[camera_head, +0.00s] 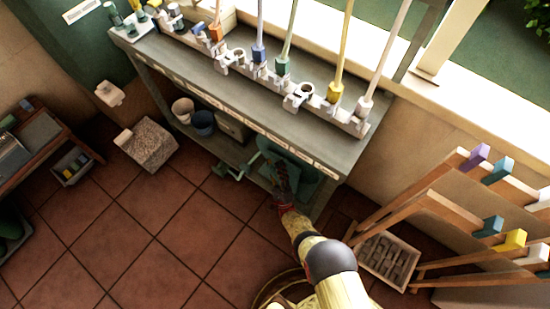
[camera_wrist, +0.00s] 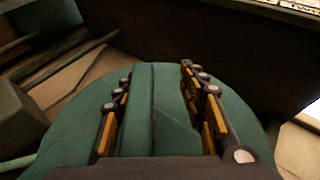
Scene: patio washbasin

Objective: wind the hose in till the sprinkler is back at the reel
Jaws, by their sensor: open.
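A dark green rounded body, which looks like the hose reel (camera_head: 308,186), sits under the right end of the long bench. A lighter green crank-like piece (camera_head: 231,172) sticks out to its left, low near the floor. My gripper (camera_head: 279,168) reaches in over the green body from the front. In the wrist view my gripper (camera_wrist: 157,75) has its two fingers apart, with the green body (camera_wrist: 152,110) below and between them and nothing clearly held. I cannot tell whether the fingers touch it. I cannot make out the sprinkler or, for certain, the hose.
The bench (camera_head: 215,73) overhangs the green body and carries a rack of upright handled tools. A stone-like block (camera_head: 149,145) stands left. A wooden rack (camera_head: 430,195) and a crate (camera_head: 387,252) stand right. The tiled floor (camera_head: 150,240) at front left is clear.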

